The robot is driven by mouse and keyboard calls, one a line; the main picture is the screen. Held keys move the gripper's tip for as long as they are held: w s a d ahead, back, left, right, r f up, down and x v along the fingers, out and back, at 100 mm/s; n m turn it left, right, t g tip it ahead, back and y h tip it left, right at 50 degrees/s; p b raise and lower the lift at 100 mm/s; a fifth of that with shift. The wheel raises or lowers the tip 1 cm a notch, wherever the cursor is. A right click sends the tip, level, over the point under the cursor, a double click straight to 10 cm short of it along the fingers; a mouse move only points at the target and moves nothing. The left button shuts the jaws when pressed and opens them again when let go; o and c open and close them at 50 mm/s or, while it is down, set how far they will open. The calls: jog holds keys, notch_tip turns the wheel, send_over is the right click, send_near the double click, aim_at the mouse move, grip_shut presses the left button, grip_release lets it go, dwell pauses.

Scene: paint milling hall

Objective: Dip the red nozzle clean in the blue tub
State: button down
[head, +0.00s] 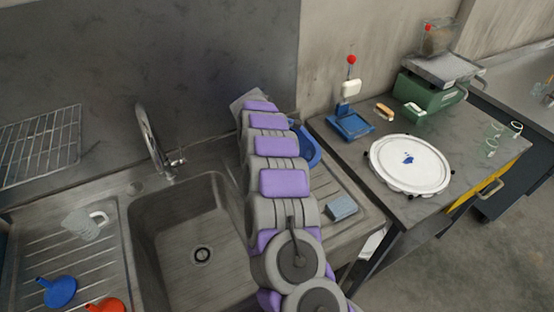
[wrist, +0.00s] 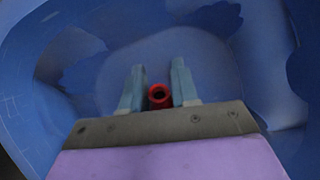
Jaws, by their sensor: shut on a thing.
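In the wrist view my gripper (wrist: 158,88) points down into the blue tub (wrist: 35,90). The tub's walls surround the fingers. A paler blue patch with an uneven edge lies around them; I cannot tell how deep the nozzle reaches. In the head view my arm hides the gripper and the nozzle, and only the right part of the tub shows beside the arm (head: 311,150).
A sink (head: 170,235) with a tap (head: 150,140) is left of my arm. Blue (head: 58,291) and red (head: 106,306) funnels and a clear jug (head: 82,224) stand on the left drainer. A grey-blue block (head: 342,207) lies right of my arm. The right bench holds a white round plate (head: 410,163).

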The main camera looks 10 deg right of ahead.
notch_tip(320, 180, up, 15)
jog(key=p, duration=1.1)
dwell(0.7)
jog(key=shift+r, duration=0.1)
dwell(1.9)
notch_tip(320, 180, up, 4)
jog(key=p, duration=0.3)
jog(key=shift+p, duration=0.35)
dwell(0.4)
